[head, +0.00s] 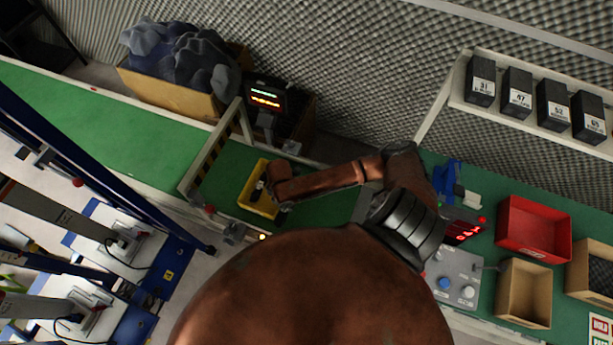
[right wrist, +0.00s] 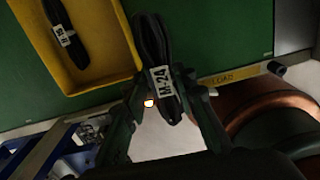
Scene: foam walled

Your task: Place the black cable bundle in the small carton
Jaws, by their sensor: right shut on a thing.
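My right gripper (right wrist: 163,88) is shut on a black cable bundle (right wrist: 152,40) with a white tag reading M-24. The bundle sticks out past the fingertips, beside and partly overlapping the rim of a yellow tray (right wrist: 97,88). Another dark bundle (right wrist: 56,18) with a white tag lies in the tray. In the head view my right arm reaches to the yellow tray (head: 246,196) on the green conveyor, and the held bundle is hard to make out. An open small carton (head: 512,302) stands on the green bench at the lower right. My left gripper is not in view.
A red bin (head: 535,232) stands behind the small carton, and another carton (head: 579,283) is at the right edge. A control box (head: 455,276) with knobs and a red display (head: 465,230) lie left of them. A shelf (head: 457,98) holds several black numbered boxes.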

